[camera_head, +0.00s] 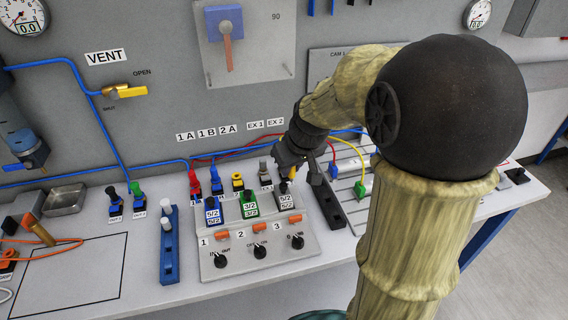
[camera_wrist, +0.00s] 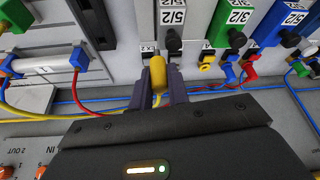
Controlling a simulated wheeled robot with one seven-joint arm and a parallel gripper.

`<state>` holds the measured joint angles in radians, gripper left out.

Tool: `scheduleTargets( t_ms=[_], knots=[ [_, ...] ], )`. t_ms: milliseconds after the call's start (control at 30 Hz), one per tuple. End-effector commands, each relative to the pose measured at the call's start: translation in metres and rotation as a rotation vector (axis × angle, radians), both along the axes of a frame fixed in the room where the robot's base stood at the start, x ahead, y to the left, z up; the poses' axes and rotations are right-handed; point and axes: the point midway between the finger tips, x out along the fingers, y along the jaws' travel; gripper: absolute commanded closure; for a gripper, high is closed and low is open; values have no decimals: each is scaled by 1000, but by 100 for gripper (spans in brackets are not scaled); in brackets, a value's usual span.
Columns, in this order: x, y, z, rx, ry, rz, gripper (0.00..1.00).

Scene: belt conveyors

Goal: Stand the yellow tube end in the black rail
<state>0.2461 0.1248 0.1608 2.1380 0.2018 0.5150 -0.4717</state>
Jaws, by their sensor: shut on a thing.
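My gripper (camera_head: 293,168) is shut on the yellow tube end (camera_wrist: 158,74), which stands between its fingers (camera_wrist: 158,97) in the wrist view. In the head view only a small bit of yellow shows under the dark fingers. The black rail (camera_head: 329,207) lies on the bench to the right of the valve panel, beside and in front of my gripper. It also shows in the wrist view (camera_wrist: 91,22), to the upper left of the held tube end, apart from it. No tube end is visible in the rail.
A blue rail (camera_head: 169,262) holds white pieces farther left. A cylinder with a blue end and a green fitting (camera_head: 360,188) stands right. Thin tubes run along the wall behind.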

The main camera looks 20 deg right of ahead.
Motion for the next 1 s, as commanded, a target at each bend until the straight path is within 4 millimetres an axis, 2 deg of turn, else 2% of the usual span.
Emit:
scheduleTargets(
  t_ms=[1000],
  knots=[
    [-51, -53, -11, 0, -1, -3, 100]
  ],
)
